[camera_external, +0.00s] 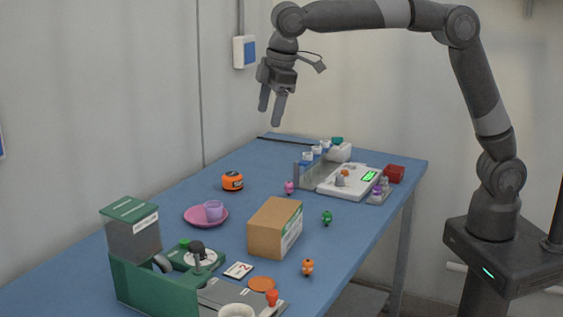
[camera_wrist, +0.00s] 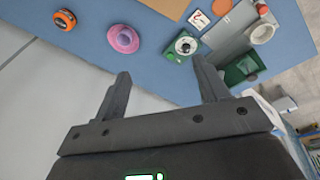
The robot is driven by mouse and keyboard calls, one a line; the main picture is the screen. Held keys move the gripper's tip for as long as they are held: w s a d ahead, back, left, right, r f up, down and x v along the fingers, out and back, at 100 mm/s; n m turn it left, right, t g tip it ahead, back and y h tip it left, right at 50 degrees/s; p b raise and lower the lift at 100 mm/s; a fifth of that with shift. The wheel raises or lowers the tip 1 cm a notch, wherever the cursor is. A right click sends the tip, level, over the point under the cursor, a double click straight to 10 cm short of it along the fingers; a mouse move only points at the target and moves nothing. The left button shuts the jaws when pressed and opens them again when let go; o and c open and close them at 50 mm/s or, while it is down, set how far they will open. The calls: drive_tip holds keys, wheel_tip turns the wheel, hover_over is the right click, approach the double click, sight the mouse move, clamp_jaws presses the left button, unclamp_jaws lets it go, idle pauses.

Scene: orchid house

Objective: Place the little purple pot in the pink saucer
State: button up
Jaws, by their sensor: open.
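The little purple pot (camera_external: 213,210) stands in the pink saucer (camera_external: 191,217) on the blue table, upright, a little right of the saucer's middle in the external view. In the wrist view the pink saucer (camera_wrist: 113,44) holds the purple pot (camera_wrist: 125,37) too. My gripper (camera_external: 272,108) is open and empty, high above the back part of the table and well away from the pot. Its two spread fingers (camera_wrist: 162,82) show in the wrist view with nothing between them.
An orange round object (camera_external: 232,181) sits behind the saucer. A cardboard box (camera_external: 272,226) stands to its right. A green machine (camera_external: 155,265) fills the near left. A white scale (camera_external: 348,181) and small figures are farther back. The air around my gripper is clear.

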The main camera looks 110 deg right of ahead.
drive_tip(key=s+a+t, duration=0.1)
drive_tip(key=s+a, duration=0.2)
drive_tip(key=s, duration=0.6)
drive_tip(key=s+a+t, duration=0.1)
drive_tip(key=s+a, duration=0.2)
drive_tip(key=s, duration=0.6)
drive_tip(key=s+a+t, duration=0.1)
drive_tip(key=s+a, duration=0.3)
drive_tip(key=s, duration=0.5)
drive_tip(key=s+a+f+m+y, duration=0.1)
drive_tip(key=s+f, duration=0.5)
drive_tip(key=s, duration=0.4)
drive_tip(key=shift+f+t, duration=0.3)
drive_tip(key=shift+f, duration=0.1)
